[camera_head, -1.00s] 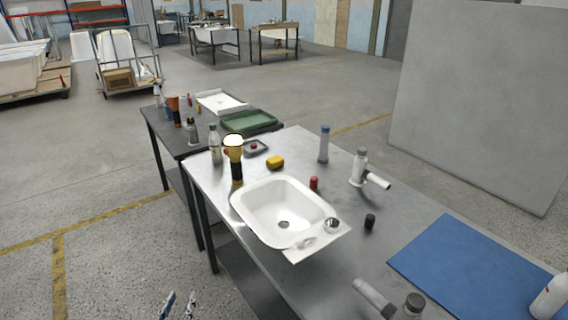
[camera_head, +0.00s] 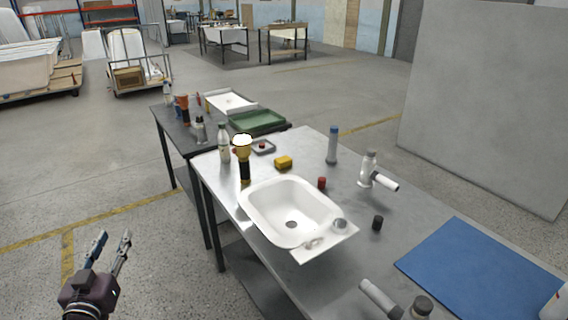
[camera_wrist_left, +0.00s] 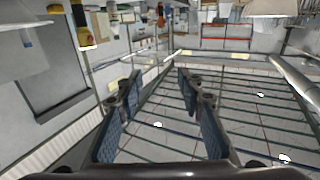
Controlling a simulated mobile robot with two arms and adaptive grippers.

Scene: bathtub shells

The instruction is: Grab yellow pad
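The yellow pad (camera_head: 283,162) lies on the metal table (camera_head: 335,255), behind the white sink (camera_head: 255,200) and in front of a small grey tray (camera_head: 267,149). My left gripper (camera_head: 114,240) is at the lower left of the head view, over the floor in front of the table and well apart from the pad. Its two fingers are spread with nothing between them, and they also show apart in the left wrist view (camera_wrist_left: 158,78). I cannot make out the pad for certain in the wrist view. My right gripper is not in view.
A black and yellow flashlight (camera_head: 243,165) and a bottle (camera_head: 224,143) stand left of the pad. A blue-capped tube (camera_head: 332,146), a red cap (camera_head: 322,183) and a white pipe fitting (camera_head: 372,174) are to its right. A blue mat (camera_head: 470,265) covers the table's right part.

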